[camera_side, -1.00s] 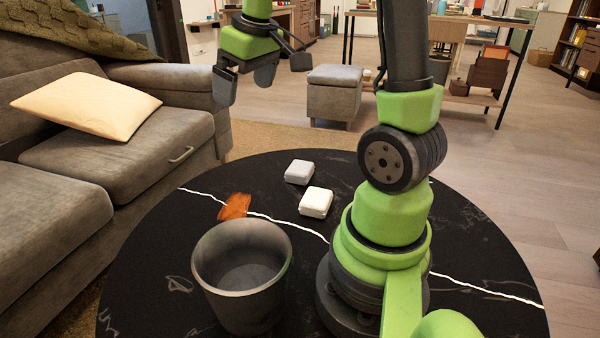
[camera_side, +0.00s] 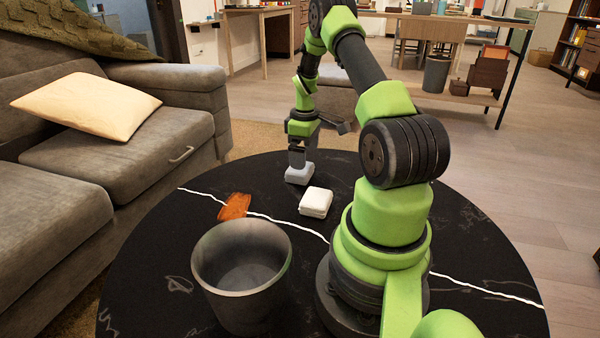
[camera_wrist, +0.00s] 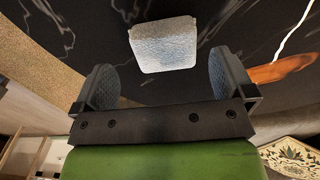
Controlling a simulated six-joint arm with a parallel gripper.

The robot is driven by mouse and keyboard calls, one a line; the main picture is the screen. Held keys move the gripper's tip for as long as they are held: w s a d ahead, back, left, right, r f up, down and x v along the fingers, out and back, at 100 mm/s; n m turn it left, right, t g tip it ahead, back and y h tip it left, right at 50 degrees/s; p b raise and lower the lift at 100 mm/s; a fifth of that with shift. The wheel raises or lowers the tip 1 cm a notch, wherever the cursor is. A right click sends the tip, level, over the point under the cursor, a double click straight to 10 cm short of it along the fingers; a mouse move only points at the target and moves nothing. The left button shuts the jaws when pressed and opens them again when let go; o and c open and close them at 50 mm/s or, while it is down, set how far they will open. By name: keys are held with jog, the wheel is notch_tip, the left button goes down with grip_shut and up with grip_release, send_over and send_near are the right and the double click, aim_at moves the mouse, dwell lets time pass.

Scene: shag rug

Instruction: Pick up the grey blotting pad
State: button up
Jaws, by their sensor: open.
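The grey blotting pad (camera_side: 299,175) lies on the black round table near its far edge, in the side view. In the wrist view the pad (camera_wrist: 163,44) shows as a pale grey block ahead of the fingers, in line with the gap between them. My gripper (camera_side: 297,158) is right above the pad, pointing down, and hides part of its top. In the wrist view my gripper (camera_wrist: 160,84) is open with its two fingers wide apart and nothing between them. Whether a fingertip touches the pad I cannot tell.
A white block (camera_side: 316,202) lies close to the pad on the near right. An orange-brown piece (camera_side: 234,206) lies to the left, and it also shows in the wrist view (camera_wrist: 283,69). A grey bin (camera_side: 242,275) stands at the front. The black table (camera_side: 150,250) is otherwise mostly clear.

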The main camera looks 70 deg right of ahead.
jog(key=f, duration=0.5)
jog(key=shift+w+a+f, duration=0.1)
jog(key=shift+a, duration=0.15)
jog(key=c, duration=0.8)
notch_tip(320, 180, up, 10)
jog(key=shift+r, duration=0.1)
